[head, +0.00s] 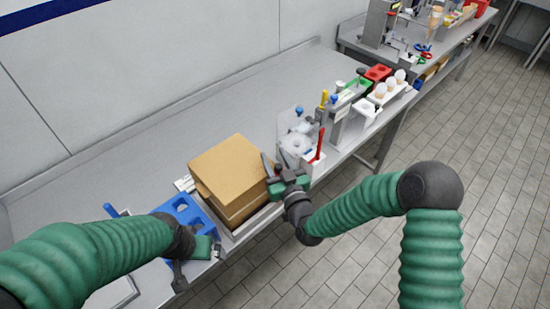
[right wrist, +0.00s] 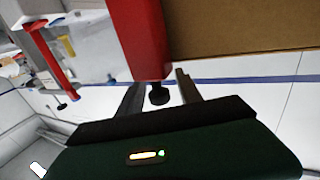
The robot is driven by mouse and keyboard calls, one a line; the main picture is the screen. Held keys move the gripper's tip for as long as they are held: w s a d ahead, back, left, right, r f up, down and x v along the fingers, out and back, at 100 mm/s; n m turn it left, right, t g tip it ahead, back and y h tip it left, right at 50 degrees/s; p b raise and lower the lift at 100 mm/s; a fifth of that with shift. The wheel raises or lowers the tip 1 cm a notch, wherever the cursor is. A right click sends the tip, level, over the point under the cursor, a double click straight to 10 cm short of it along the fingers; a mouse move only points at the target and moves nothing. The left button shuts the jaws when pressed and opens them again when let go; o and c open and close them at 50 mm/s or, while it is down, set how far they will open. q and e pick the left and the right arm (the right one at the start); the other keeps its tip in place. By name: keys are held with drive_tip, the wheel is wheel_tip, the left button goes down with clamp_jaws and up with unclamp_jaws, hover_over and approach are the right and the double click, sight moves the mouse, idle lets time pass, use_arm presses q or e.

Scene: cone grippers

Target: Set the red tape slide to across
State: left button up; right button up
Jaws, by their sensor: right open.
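A red block (right wrist: 140,40), which looks like the tape slide, hangs large in the right wrist view beside the cardboard box (right wrist: 240,25). Its lower end is at the fingers of my right gripper (right wrist: 158,93), which are apart; I cannot tell whether they touch it. In the head view my right gripper (head: 275,162) is at the right side of the cardboard box (head: 232,165) and mostly hides the red part there. My left gripper (head: 197,265) is low at the front edge, its fingers apart, with nothing seen between them.
A blue rack (head: 183,212) lies left of the box. To the right stand a red upright bar (head: 318,146), a clear fixture with bottles and a white egg holder (head: 370,107). The back of the bench (head: 120,165) is clear.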

clamp_jaws()
idle(1.4)
